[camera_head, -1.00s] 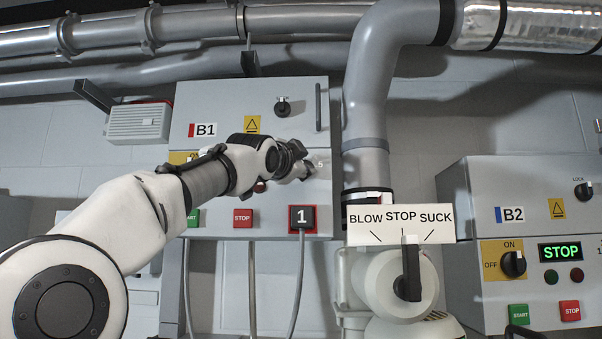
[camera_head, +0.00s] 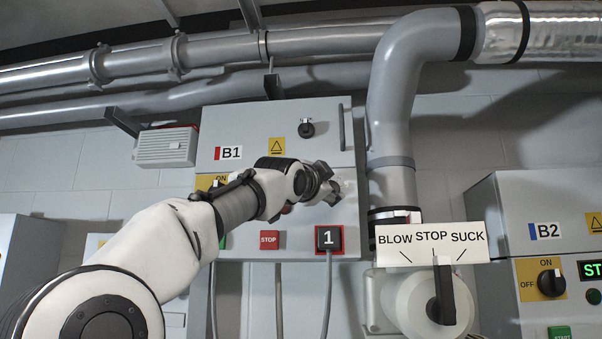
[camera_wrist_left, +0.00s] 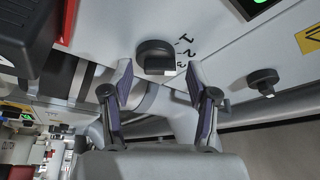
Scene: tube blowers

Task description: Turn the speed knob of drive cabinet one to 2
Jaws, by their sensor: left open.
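Drive cabinet B1 (camera_head: 345,240) is a grey wall cabinet with a red-marked B1 label. Its speed knob (camera_wrist_left: 155,55) is black and round with a raised grip bar, and the numbers 1, 2, 3 (camera_wrist_left: 186,52) are printed beside it in the left wrist view. I cannot tell exactly which number the knob points at. My left gripper (camera_wrist_left: 160,88) is open, with its two fingers apart and the knob just beyond and between their tips. In the head view my left gripper (camera_head: 327,184) is at the cabinet's front and hides the knob. My right gripper is not in view.
A black plug marked 1 (camera_head: 329,238) and a red STOP button (camera_head: 269,240) sit below the gripper. A lock knob (camera_head: 306,129) is above. A large pipe (camera_head: 391,110) and the BLOW/STOP/SUCK valve (camera_head: 445,292) stand to the right, then cabinet B2 (camera_head: 505,215).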

